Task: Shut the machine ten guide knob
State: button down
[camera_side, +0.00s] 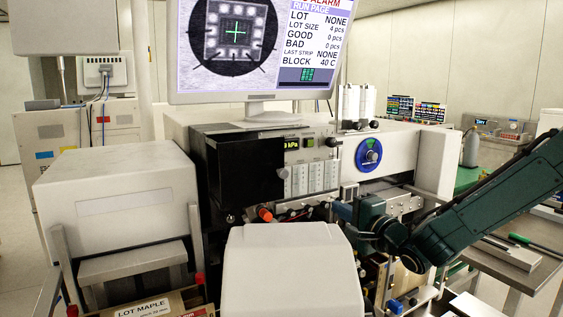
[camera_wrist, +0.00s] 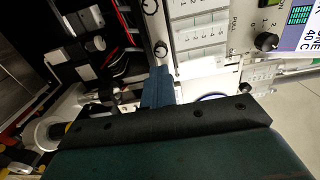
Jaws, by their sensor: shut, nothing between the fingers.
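The machine (camera_side: 245,165) stands in the middle of the side view, with several knobs on its front. I cannot tell by label which is the guide knob. A round blue dial with a small knob (camera_side: 369,153) sits on the white panel to the right. My gripper (camera_side: 343,211) is low in front of the machine, below and left of that dial. In the wrist view my gripper's blue fingers (camera_wrist: 157,86) are together and empty. A black-and-white knob (camera_wrist: 160,49) shows just beyond their tips; contact cannot be told. Another black knob (camera_wrist: 266,41) is at the upper right.
A white rounded cover (camera_side: 290,270) stands in front of the machine, left of my gripper. A large beige box (camera_side: 120,205) is at the left. A monitor (camera_side: 255,50) is above. Red and black wires and fittings (camera_side: 266,214) crowd the area beside the gripper.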

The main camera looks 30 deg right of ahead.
jog(key=shift+d+r, duration=0.1)
jog(key=shift+r, duration=0.4)
jog(key=shift+d+r, duration=0.15)
jog(key=shift+r, duration=0.1)
dwell(0.6)
jog(key=shift+a+r, duration=0.15)
jog(key=shift+a, duration=0.35)
jog(key=shift+s, duration=0.15)
jog(key=shift+s, duration=2.85)
jog(key=shift+s+f, duration=0.5)
jog(key=shift+f, duration=0.15)
